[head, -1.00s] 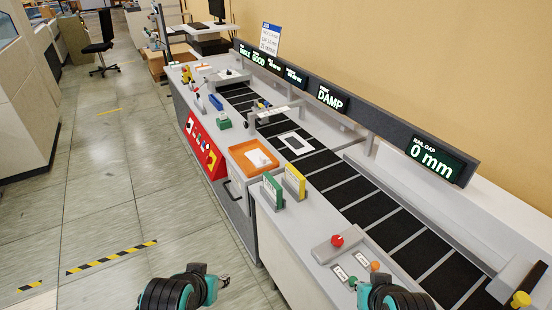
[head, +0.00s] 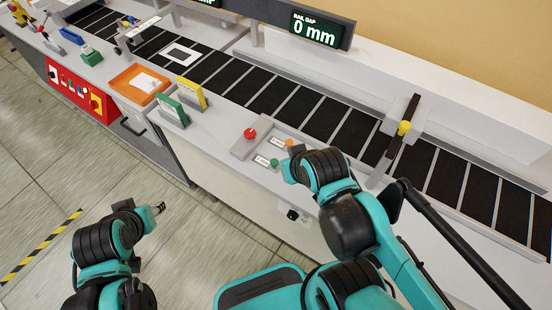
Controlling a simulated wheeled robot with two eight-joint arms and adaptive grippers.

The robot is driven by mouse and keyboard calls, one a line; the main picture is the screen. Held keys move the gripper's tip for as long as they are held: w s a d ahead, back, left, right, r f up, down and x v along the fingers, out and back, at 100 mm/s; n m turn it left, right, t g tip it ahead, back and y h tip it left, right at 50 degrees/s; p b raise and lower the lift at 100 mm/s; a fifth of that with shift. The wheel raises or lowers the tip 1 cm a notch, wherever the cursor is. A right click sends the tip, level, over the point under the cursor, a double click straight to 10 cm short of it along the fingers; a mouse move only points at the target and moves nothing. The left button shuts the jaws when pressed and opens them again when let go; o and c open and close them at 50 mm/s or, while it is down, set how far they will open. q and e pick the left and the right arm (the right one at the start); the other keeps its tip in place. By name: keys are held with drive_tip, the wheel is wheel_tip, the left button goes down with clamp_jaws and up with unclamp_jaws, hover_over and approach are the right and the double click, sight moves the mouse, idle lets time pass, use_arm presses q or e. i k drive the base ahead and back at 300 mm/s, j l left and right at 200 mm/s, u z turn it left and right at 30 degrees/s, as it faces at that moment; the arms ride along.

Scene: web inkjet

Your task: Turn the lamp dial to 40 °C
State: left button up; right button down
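No dial marked as a lamp dial or in °C can be made out in the head view. A small dark knob (head: 292,214) on a pale plate sits on the front face of the conveyor bench, below my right arm; its marks are too small to read. My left gripper (head: 158,208) hangs over the floor in front of the bench, touching nothing; its finger opening is unclear. My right gripper (head: 288,170) is at the bench's front edge, beside a green knob (head: 273,162); my arm mostly hides it.
A red knob (head: 250,133) and an orange knob (head: 289,143) stand on the bench top. Green (head: 171,110) and yellow (head: 192,93) card holders and an orange tray (head: 139,84) are farther left. A yellow knob (head: 404,127) stands by the belt. The floor at left is clear.

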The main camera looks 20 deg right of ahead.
sight(292, 215)
drive_tip(key=k+l+z, duration=0.15)
drive_tip(key=z, duration=0.65)
drive_tip(key=k+j+u, duration=0.3)
drive_tip(key=k+j, duration=0.2)
drive_tip(key=k+j+u, duration=0.35)
drive_tip(key=k+j, duration=0.15)
drive_tip(key=j, duration=0.15)
